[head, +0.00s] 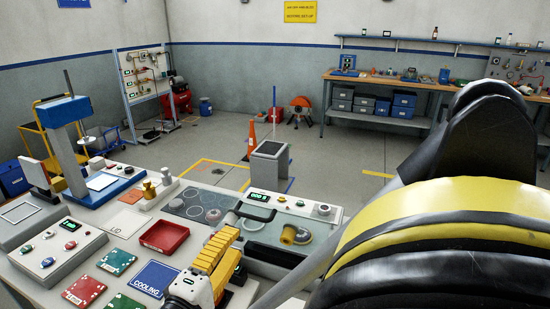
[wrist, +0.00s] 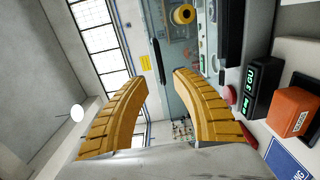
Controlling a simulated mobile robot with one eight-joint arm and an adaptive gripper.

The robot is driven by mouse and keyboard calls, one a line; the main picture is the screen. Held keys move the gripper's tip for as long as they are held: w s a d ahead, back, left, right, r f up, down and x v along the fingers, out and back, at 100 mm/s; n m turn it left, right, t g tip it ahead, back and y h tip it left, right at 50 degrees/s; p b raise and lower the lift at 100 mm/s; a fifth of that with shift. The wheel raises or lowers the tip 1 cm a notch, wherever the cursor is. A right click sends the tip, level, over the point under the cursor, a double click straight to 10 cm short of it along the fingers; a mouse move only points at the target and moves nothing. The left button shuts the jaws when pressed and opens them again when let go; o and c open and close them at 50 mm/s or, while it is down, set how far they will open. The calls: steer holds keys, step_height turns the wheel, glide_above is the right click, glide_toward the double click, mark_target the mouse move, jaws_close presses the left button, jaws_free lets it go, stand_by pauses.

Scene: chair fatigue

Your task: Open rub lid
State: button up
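The clear lid (head: 268,232) covers the rub station on the bench, lying flat as far as I can tell, with a yellow-topped round part (head: 295,235) showing there. A dark bar-shaped handle (head: 252,214) runs along the station's left part. My gripper (head: 227,237) has yellow ribbed fingers and is just in front of the handle, apart from it as far as I can tell. In the wrist view my gripper (wrist: 160,77) is open, its fingers apart with nothing between them. The glassy panel (wrist: 180,55) and the yellow round part (wrist: 183,14) show beyond the fingertips.
A red tray (head: 164,237), a blue COOLING card (head: 153,279) and a button box (head: 58,249) lie left of my gripper. A green display (wrist: 247,90) and an orange block (wrist: 292,110) are close on the right in the wrist view.

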mark_target(252, 217)
steer(key=b+x, duration=0.2)
steer(key=x, duration=0.7)
steer(key=shift+w+d, duration=0.2)
steer(key=shift+w, duration=0.1)
jaws_close()
